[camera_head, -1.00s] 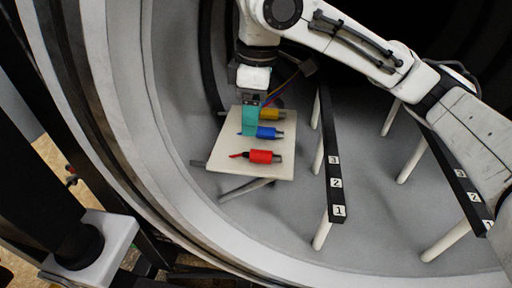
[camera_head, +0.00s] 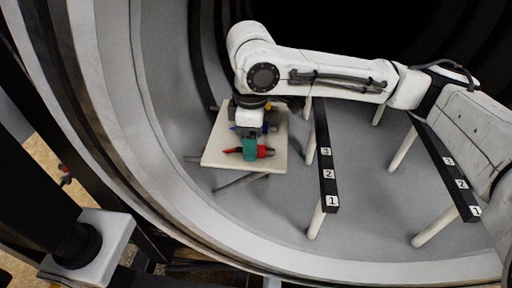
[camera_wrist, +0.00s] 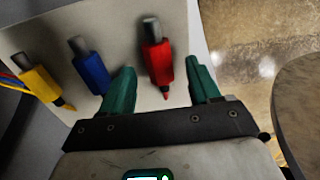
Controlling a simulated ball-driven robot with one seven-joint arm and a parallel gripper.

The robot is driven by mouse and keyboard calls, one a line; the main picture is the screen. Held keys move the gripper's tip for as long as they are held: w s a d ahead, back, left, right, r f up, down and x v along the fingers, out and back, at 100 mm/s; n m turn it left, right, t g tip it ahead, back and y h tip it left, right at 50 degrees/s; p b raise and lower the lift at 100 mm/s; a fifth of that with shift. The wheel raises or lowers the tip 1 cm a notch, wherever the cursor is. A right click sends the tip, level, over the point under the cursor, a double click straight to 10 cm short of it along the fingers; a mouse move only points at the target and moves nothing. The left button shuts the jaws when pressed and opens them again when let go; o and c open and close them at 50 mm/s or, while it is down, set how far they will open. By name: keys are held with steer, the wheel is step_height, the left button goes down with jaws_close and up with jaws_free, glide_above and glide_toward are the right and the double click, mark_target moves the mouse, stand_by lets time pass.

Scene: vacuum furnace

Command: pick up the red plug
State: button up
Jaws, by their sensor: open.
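The red plug (camera_head: 264,152) lies on a pale board (camera_head: 216,158) inside the furnace, partly hidden by my gripper in the head view. In the wrist view the red plug (camera_wrist: 157,62) has a grey metal tip and lies between the two teal fingers, with a gap on each side. My gripper (camera_head: 250,150) is open and empty above it; it also shows in the wrist view (camera_wrist: 162,80). I cannot tell the exact height of the fingertips above the board.
A blue plug (camera_wrist: 91,70) lies close beside the left finger, and a yellow plug (camera_wrist: 42,84) lies farther left. Black numbered rails (camera_head: 326,165) on white posts stand to the right. The furnace's curved wall (camera_head: 165,150) is at left.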

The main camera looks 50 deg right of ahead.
steer(key=shift+f, duration=0.75)
steer(key=shift+c, duration=0.3)
steer(key=c, duration=1.1)
